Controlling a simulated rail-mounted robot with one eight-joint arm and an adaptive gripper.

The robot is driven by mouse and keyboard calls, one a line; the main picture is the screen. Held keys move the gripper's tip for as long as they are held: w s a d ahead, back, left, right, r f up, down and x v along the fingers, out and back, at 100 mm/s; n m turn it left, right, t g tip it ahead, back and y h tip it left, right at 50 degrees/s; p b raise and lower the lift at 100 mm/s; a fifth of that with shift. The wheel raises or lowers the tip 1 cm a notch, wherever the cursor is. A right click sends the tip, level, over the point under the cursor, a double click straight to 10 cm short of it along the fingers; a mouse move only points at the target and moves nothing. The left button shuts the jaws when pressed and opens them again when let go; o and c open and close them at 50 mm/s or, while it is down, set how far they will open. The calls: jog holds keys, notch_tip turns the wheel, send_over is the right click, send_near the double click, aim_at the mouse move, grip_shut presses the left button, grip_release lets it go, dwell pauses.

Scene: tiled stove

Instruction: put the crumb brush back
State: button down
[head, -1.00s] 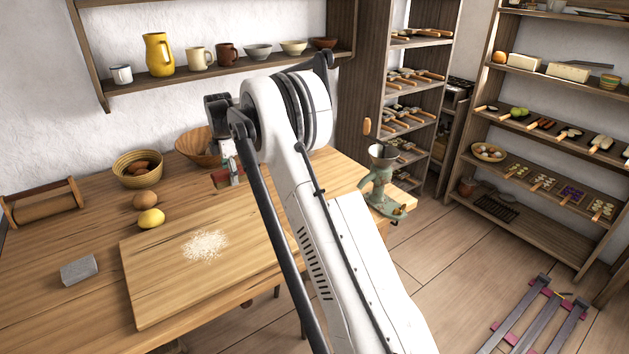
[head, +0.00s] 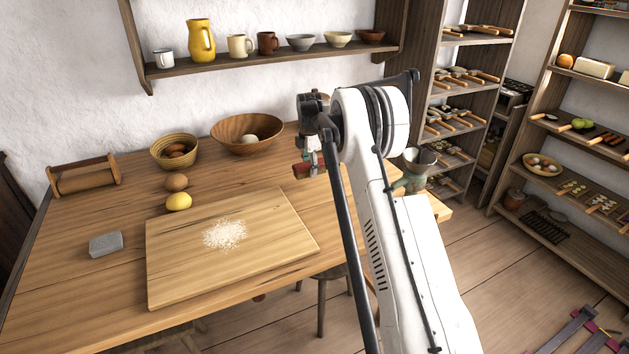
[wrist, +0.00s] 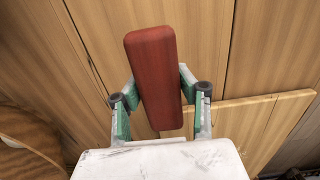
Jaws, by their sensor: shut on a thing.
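The crumb brush shows as a red rounded block (wrist: 152,75) in the wrist view, held lengthwise between the fingers of my gripper (wrist: 160,98). My gripper is shut on it. In the head view a red part of the brush (head: 303,169) shows below my gripper (head: 312,160), over the back right of the wooden table (head: 130,200). My arm hides part of that area. No bristles can be made out. I cannot tell the exact height of the brush above the table.
A wooden bowl (head: 232,142) and a wicker bowl (head: 160,150) stand behind. A grinder (head: 410,180) is at the right.

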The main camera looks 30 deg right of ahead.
aim_at(314, 185)
jog(key=shift+s+d+f, duration=0.15)
jog(key=shift+d+f, duration=0.45)
jog(key=shift+d, duration=0.2)
jog(key=shift+f, duration=1.85)
jog(key=shift+f+b, duration=0.15)
jog(key=shift+b, duration=0.2)
jog(key=c, duration=1.2)
grip_release()
jog(key=shift+c, duration=0.2)
